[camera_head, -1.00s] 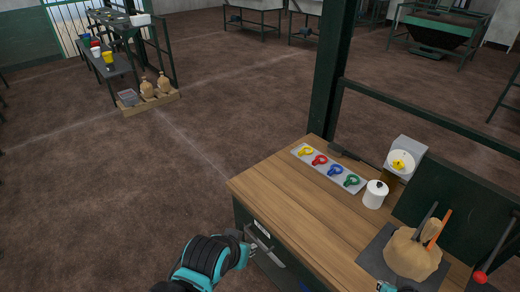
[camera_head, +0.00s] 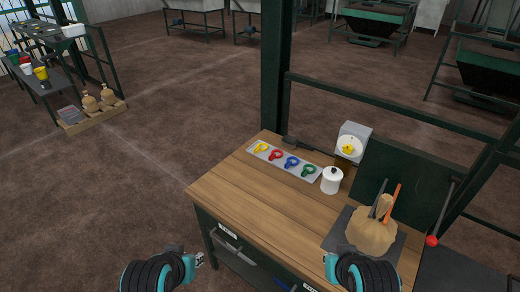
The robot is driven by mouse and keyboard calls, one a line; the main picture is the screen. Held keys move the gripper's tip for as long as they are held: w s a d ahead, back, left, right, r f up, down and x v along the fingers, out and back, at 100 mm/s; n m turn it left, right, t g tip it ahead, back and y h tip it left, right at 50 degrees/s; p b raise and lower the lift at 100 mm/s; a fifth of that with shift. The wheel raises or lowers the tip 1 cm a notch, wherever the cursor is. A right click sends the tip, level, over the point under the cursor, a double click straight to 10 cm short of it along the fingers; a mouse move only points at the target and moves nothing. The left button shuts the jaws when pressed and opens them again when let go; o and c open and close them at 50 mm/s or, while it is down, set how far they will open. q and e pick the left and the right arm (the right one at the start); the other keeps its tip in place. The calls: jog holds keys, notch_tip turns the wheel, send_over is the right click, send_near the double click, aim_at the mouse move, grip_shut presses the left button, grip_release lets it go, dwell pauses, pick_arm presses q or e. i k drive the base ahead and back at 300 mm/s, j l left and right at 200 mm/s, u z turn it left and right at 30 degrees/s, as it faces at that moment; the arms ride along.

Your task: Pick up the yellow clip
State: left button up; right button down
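The yellow clip (camera_head: 261,148) lies at the left end of a grey tray (camera_head: 314,177) on the wooden workbench, beside a red clip (camera_head: 276,155), a blue clip (camera_head: 292,162) and a green clip (camera_head: 309,170). My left gripper (camera_head: 199,259) is low in the picture, left of the bench front and well short of the clips. My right gripper (camera_head: 329,259) is at the bottom, by the bench's front edge, also apart from the clips. Both are small in view, and their finger openings cannot be made out.
A white lidded pot (camera_head: 332,180) stands right of the tray. A tied sack (camera_head: 371,231) with tools sits on a dark mat at the bench's right. A dark post (camera_head: 274,80) rises behind the bench. The wooden top (camera_head: 245,194) before the tray is clear.

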aim_at(258, 151)
jog(key=i+j+u, duration=0.5)
jog(key=j, duration=0.2)
jog(key=i+j+u, duration=0.95)
jog(key=i+j, duration=0.15)
jog(key=i, duration=0.5)
jog(key=i+j, duration=0.1)
jog(key=i, duration=0.6)
jog(key=i+l+z, duration=0.15)
jog(key=z, duration=0.35)
jog(key=i+z, duration=0.65)
jog(key=z, duration=0.3)
jog(key=i+j+z, duration=0.15)
jog(key=z, duration=0.35)
jog(key=i+l+z, duration=0.1)
jog(key=z, duration=0.35)
jog(key=i+z, duration=0.55)
jog(key=z, duration=0.4)
jog(key=i+j+z, duration=0.2)
jog(key=z, duration=0.25)
jog(key=i+j+z, duration=0.2)
jog(key=z, duration=0.25)
jog(key=i+j+z, duration=0.1)
jog(key=j+z, duration=0.15)
jog(key=z, duration=0.2)
jog(key=i+j+z, duration=0.25)
jog(key=z, duration=0.2)
jog(key=i+j+z, duration=0.2)
jog(key=j+z, duration=0.25)
jog(key=i+l, duration=0.05)
jog(key=l, duration=0.05)
